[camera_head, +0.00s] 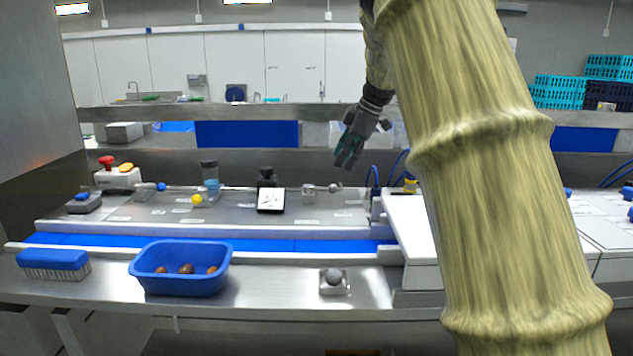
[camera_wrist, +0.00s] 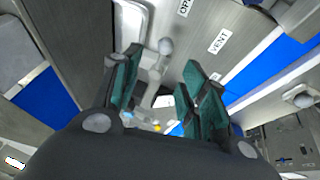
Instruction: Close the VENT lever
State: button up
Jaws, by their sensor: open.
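The VENT lever (camera_head: 322,188) is a small arm with a grey ball knob on a pale block, on the steel panel right of the black-framed display. Its arm points right in the head view. In the wrist view the lever's grey knob (camera_wrist: 165,46) shows between and beyond my fingers, near the VENT label (camera_wrist: 220,41) and a partly cut-off label reading "OP". My gripper (camera_head: 347,158) is open and empty, pointing down above and slightly right of the lever, apart from it. The open teal-padded fingers also show in the wrist view (camera_wrist: 155,90).
A display (camera_head: 270,200) stands left of the lever; a yellow-knobbed lever (camera_head: 197,199) is further left. A blue conveyor strip (camera_head: 290,245) runs in front. A blue bin (camera_head: 180,283) with dates, a brush (camera_head: 54,264) and a grey ball on a base (camera_head: 334,279) are nearer.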

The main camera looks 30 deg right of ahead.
aim_at(329, 187)
jog(key=x, duration=0.2)
jog(key=p+x, duration=0.1)
jog(key=x, duration=0.2)
jog(key=p+x, duration=0.1)
jog(key=x, duration=0.2)
jog(key=shift+w+a, duration=0.1)
jog(key=shift+a, duration=0.25)
jog(key=shift+f+p, duration=0.35)
jog(key=shift+f, duration=0.15)
jog(key=shift+a+f, duration=0.15)
jog(key=shift+a, duration=0.1)
jog(key=shift+w+a+f, duration=0.1)
jog(key=shift+w+f, duration=0.1)
jog(key=shift+f, duration=0.1)
jog(key=shift+s, duration=0.1)
grip_shut()
